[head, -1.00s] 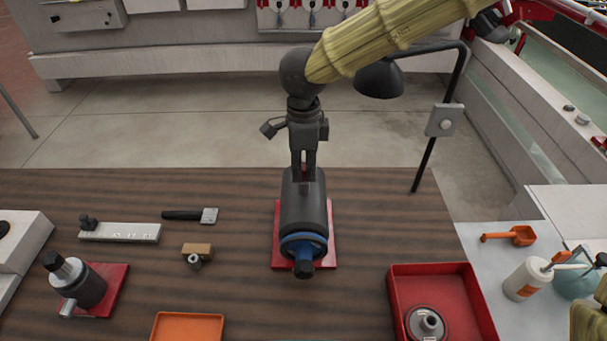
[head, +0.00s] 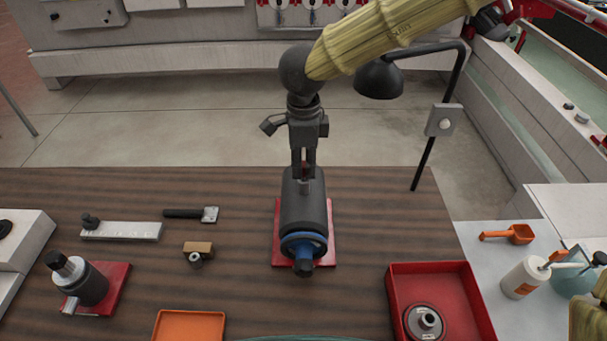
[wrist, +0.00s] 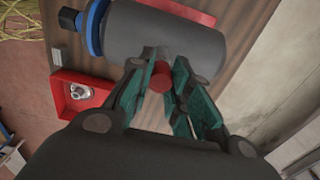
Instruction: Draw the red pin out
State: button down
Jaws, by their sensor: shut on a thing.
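The red pin (wrist: 161,75) shows in the wrist view between my gripper's fingertips, at the side of a dark grey cylinder (wrist: 165,40). My gripper (wrist: 160,85) is shut on it. In the head view my gripper (head: 304,172) points down at the top of the cylinder (head: 303,210), and the pin is mostly hidden by the fingers. A short grey stub shows just under the fingertips. The cylinder has a blue ring (head: 303,243) and a dark knob at its near end and lies on a red plate (head: 326,255). I cannot tell how deep the pin sits.
A second cylinder unit (head: 85,282) stands at left, near a metal bar (head: 122,231), a scraper (head: 195,214) and a small brown block (head: 198,248). An orange tray (head: 188,328) and a red tray (head: 470,300) lie in front. A black lamp (head: 380,78) hangs behind right.

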jog(key=shift+r+p, duration=0.7)
jog(key=shift+r, duration=1.75)
jog(key=shift+r, duration=2)
